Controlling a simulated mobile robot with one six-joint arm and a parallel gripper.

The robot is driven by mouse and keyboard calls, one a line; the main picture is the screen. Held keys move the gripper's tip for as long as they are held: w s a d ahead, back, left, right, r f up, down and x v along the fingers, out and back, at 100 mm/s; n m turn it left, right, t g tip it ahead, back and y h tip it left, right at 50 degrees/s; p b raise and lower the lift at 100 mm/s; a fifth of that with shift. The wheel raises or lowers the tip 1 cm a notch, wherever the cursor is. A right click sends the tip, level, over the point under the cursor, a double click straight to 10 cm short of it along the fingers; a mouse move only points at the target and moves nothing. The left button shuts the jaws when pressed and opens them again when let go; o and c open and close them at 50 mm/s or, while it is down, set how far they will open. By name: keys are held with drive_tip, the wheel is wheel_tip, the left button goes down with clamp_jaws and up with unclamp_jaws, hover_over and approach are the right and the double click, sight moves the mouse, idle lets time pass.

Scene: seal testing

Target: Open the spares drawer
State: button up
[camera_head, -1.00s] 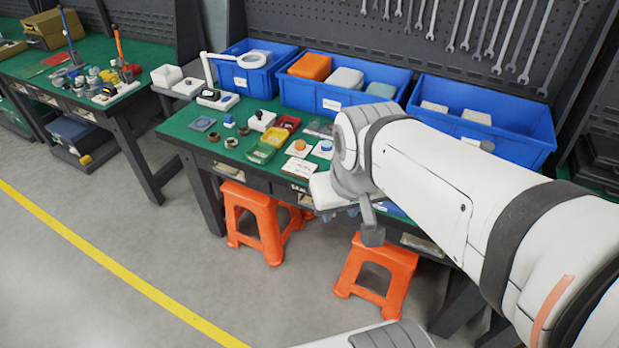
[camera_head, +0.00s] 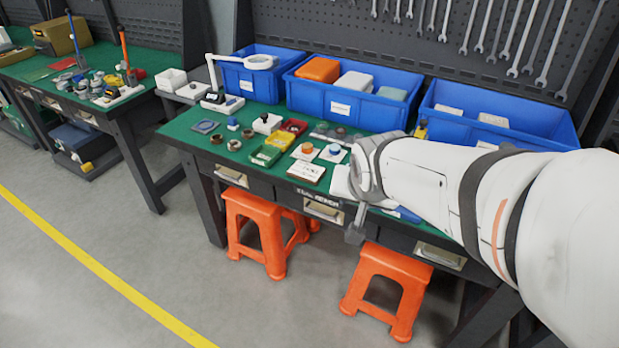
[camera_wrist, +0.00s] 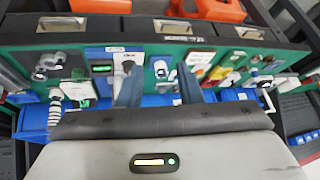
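The bench front has a row of dark drawers with pale metal handles: a left drawer (camera_head: 231,176), a middle drawer (camera_head: 323,210) and a right drawer (camera_head: 440,256). All look shut. I cannot read which one is the spares drawer. My gripper (camera_head: 356,228) is near the bench's front edge, between the middle and right handles in the head view, partly hidden by my own wrist. In the wrist view the two fingers of my gripper (camera_wrist: 160,88) are apart with nothing between them. Drawer handles show beyond them, the middle one (camera_wrist: 172,27) ahead of the fingers.
Orange stools (camera_head: 388,288) stand under the bench front, below the drawers. The green bench top (camera_head: 180,130) carries small parts, trays and a magnifier lamp (camera_head: 258,62). Blue bins (camera_head: 345,106) line its back.

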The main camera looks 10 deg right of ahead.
drive_tip(key=w+d+f+m+t+b, duration=0.1)
drive_tip(key=w+f+m+t+b, duration=0.15)
drive_tip(key=w+f+b, duration=0.55)
drive_tip(key=w+d+f+m+t+b, duration=0.15)
drive_tip(key=w+f+m+b, duration=0.35)
drive_tip(key=f, duration=0.5)
drive_tip(key=m+t+y+b, duration=0.3)
drive_tip(key=m+t+b, duration=0.3)
drive_tip(key=b, duration=1.1)
approach(322, 214)
drive_tip(key=w+f, duration=0.1)
drive_tip(key=w, duration=0.3)
drive_tip(key=w+a+b, duration=0.1)
drive_tip(key=w, duration=0.2)
drive_tip(key=w+f+b, duration=0.1)
drive_tip(key=w, duration=0.2)
drive_tip(key=shift+a, duration=0.15)
drive_tip(key=shift+s, duration=0.1)
clamp_jaws()
